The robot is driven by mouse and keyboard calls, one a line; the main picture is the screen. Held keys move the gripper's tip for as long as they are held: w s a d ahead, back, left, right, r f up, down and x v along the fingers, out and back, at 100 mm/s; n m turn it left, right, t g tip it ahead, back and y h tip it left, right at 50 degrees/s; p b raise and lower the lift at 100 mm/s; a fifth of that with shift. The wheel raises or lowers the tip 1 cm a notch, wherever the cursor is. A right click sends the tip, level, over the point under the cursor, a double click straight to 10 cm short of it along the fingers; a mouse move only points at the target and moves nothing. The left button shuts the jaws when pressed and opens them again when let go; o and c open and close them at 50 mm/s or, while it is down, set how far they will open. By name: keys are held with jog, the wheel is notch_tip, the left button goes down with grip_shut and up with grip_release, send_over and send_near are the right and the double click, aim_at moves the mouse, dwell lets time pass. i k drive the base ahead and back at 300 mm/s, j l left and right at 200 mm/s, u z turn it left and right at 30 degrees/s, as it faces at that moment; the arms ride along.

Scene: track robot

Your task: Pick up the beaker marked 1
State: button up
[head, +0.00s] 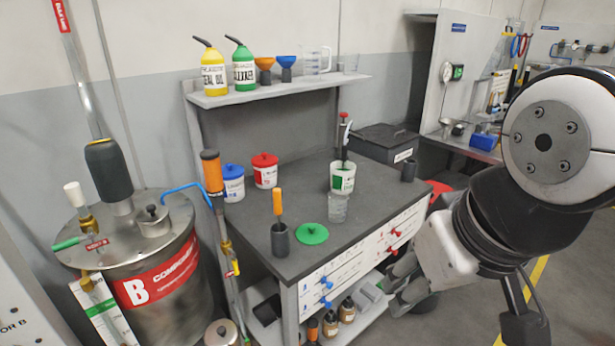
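A small clear beaker (338,208) stands upright on the dark bench top, just in front of an open white tub with a green label (342,178). Any number on it is too small to read. Another clear cup (348,63) and a clear jug (316,61) stand on the wall shelf; no number is legible on them either. My gripper (400,287) is low at the right, beside the bench's front right side, below the top and apart from the beaker. Its grey fingers show partly, and I cannot tell whether they are open.
The bench (305,258) also bears a green lid (311,233), a dark cup with an orange-handled tool (279,238), and blue-lidded (233,183) and red-lidded (265,170) tubs. A red-topped tool stands in the green-labelled tub. A steel drum (160,285) stands left.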

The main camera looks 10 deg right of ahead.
aim_at(337, 206)
jog(key=z, duration=0.15)
jog(key=i+l+u, duration=0.25)
jog(key=i+l, duration=0.25)
jog(key=i+l+u, duration=0.25)
jog(key=i+l, duration=0.25)
jog(key=l, duration=0.25)
